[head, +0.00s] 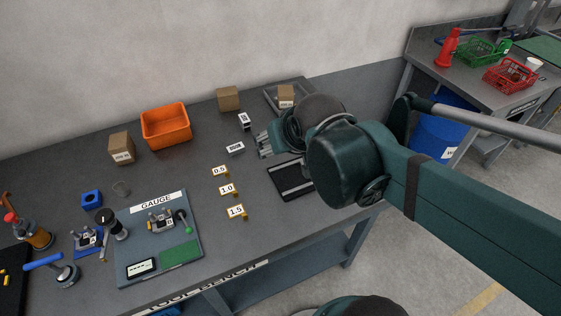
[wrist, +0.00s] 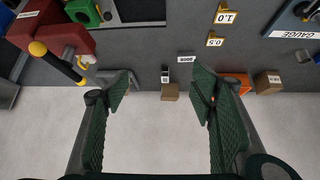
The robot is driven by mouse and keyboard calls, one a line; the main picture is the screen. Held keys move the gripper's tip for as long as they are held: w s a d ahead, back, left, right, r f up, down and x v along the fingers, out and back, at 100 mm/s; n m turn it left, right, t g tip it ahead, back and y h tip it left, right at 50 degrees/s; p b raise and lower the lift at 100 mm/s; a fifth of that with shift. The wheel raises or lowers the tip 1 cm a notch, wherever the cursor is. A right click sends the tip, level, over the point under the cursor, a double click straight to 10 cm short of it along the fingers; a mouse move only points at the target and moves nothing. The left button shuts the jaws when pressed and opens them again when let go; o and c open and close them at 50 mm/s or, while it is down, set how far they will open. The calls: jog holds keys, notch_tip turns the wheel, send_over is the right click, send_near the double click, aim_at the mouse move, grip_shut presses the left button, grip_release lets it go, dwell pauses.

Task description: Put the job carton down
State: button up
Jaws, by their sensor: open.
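A brown carton with a white label (head: 286,95) stands in a grey tray (head: 270,95) at the back right of the bench. A second labelled carton (head: 122,148) stands at the left, beside the orange bin; it also shows in the wrist view (wrist: 267,83). A plain carton (head: 228,99) stands at the back; it also shows in the wrist view (wrist: 170,92). The labels are too small to tell surely which is the job carton. My gripper (head: 264,145) is over the bench, in front of the tray. Its fingers are apart and empty in the wrist view (wrist: 166,84).
The orange bin (head: 166,126) stands along the back. The gauge board (head: 160,240) fills the front left. My arm hides the bench's right end.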

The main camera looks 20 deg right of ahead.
jog(key=s+a+g, duration=0.1)
jog(key=s+a, duration=0.1)
jog(key=s, duration=0.4)
jog(key=shift+s+a+f+n+y, duration=0.3)
jog(key=shift+a+f+n+y, duration=0.05)
jog(key=shift+n+y, duration=0.05)
